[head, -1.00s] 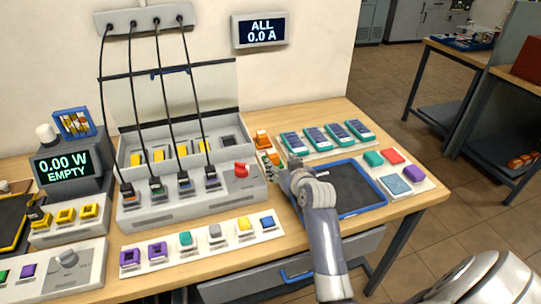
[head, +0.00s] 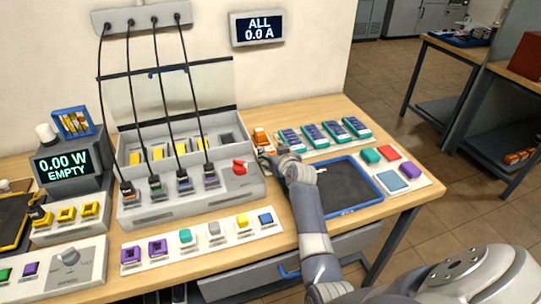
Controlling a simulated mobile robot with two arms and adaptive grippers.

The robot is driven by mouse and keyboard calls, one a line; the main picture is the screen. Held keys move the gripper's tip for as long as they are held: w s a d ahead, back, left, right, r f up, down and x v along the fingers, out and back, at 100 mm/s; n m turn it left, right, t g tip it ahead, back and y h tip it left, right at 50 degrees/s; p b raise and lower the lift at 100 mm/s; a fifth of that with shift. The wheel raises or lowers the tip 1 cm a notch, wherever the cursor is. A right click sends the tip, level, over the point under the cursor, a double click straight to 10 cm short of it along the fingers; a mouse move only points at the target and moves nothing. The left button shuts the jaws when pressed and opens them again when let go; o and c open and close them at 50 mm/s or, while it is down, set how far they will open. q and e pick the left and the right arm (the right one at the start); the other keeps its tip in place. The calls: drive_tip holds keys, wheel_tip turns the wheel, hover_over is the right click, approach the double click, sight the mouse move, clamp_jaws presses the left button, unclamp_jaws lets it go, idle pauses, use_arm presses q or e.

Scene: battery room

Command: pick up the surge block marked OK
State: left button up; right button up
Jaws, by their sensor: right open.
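An orange block (head: 261,137) stands on the table between the grey charger bank and the row of teal-and-blue packs; it looks like a surge block. No OK mark can be read on it at this size. My right gripper (head: 270,159) is open, just in front of the orange block, with its fingers pointing left towards the bank. A second orange piece at this spot is mostly hidden by the gripper. Whether the fingers touch or straddle anything cannot be told. My left gripper is not in view.
The charger bank (head: 150,209) with a red knob (head: 240,167) stands close left of the gripper. A blue-rimmed dark tray (head: 352,210) lies to the right. Teal-and-blue packs (head: 315,134) lie behind it. A strip of coloured blocks (head: 205,236) runs along the front.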

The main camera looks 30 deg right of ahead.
drive_tip(key=shift+w, duration=0.2)
drive_tip(key=shift+f, duration=0.1)
drive_tip(key=c, duration=1.2)
